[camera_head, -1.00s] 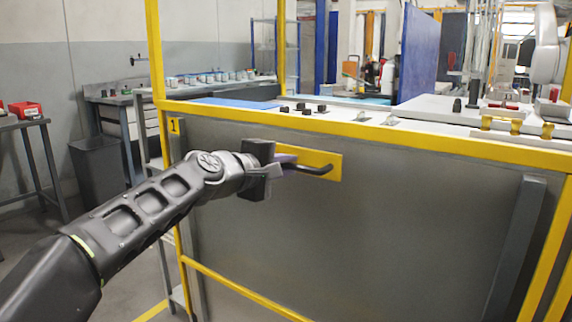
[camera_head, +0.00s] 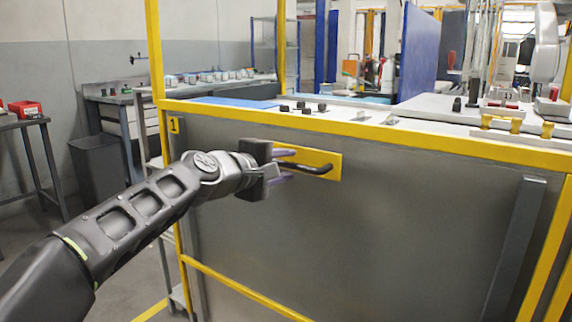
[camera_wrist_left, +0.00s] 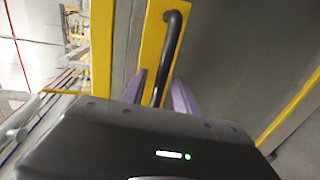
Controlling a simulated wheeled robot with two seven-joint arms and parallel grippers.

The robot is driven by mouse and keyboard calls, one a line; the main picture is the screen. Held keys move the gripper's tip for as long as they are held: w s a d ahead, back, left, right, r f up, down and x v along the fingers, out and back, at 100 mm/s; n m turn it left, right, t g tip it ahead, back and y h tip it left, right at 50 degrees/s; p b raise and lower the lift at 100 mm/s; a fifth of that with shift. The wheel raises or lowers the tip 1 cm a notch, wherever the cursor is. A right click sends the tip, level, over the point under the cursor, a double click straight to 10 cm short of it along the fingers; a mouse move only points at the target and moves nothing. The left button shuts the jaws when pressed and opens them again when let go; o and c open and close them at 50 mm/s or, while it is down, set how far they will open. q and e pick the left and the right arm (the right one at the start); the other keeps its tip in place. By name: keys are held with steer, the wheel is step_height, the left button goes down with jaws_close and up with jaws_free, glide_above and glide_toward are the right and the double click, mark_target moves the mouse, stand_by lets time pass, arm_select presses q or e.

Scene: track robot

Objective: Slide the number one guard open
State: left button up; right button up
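The number one guard (camera_head: 370,220) is a grey panel in a yellow frame, with a yellow "1" label (camera_head: 174,126) at its upper left. Its black bar handle (camera_head: 312,168) sits on a yellow plate (camera_head: 325,158). My left gripper (camera_head: 285,166) is at the left part of the handle, with one purple finger above the bar and one below. In the left wrist view the handle (camera_wrist_left: 170,45) runs between the two spread fingers (camera_wrist_left: 160,92), so the gripper is open around it. My right gripper is not in view.
Yellow posts and rails (camera_head: 380,137) frame the guard. A grey upright bar (camera_head: 514,245) stands at the panel's right. Behind is a light worktop with small parts and a white robot arm (camera_head: 546,45). A workbench (camera_head: 125,105) and dark bin (camera_head: 98,168) stand at the left.

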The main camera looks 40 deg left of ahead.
arm_select(q)
steer(key=s+r+p, duration=0.1)
steer(key=s, duration=0.6)
steer(key=shift+r, duration=0.2)
steer(key=shift+d, duration=0.1)
